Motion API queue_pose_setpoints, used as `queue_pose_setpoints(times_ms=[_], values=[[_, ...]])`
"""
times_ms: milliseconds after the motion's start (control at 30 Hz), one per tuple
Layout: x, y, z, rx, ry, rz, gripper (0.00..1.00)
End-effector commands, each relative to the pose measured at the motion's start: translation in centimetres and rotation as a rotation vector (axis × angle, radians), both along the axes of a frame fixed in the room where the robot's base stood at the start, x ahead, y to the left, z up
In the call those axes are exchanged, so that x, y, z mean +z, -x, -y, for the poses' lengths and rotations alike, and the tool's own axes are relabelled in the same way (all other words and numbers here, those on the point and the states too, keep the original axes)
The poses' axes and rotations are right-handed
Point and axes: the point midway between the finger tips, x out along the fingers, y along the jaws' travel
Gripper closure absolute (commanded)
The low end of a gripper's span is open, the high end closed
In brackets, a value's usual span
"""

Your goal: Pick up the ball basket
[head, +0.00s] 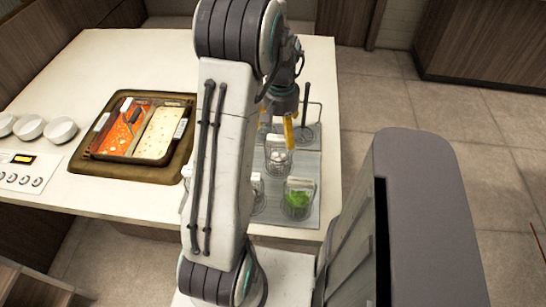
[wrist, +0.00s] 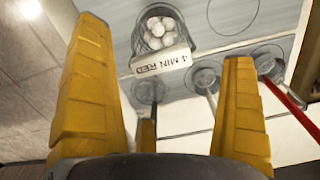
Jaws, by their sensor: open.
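The ball basket (head: 277,158) is a wire basket with several white balls, standing in the grey metal panel on the counter. In the wrist view the basket (wrist: 160,30) is at the top centre, with a label reading "4 MIN" on its near side. My gripper (head: 289,131) is above and just behind the basket in the head view. In the wrist view my gripper (wrist: 163,50) has its yellow fingers spread wide, with the basket showing in the gap beyond them. The gripper is open and empty. My arm hides part of the counter.
A basket of green food (head: 298,200) stands just in front of the ball basket. A tray of red and pale soup (head: 184,160) is at left, near white bowls (head: 60,130) and a control panel (head: 22,177). Round wells with handles (wrist: 205,77) show in the wrist view.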

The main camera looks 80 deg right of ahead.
Motion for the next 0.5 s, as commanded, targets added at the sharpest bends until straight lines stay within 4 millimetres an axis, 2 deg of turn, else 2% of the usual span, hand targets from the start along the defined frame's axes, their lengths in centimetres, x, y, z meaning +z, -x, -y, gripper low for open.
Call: queue_pose_setpoints(times_ms=[167,500], values=[[-0.8,0.0,0.1,0.030,0.005,-0.001,0.00],[-3.6,-0.1,-0.1,0.033,0.002,0.000,0.00]])
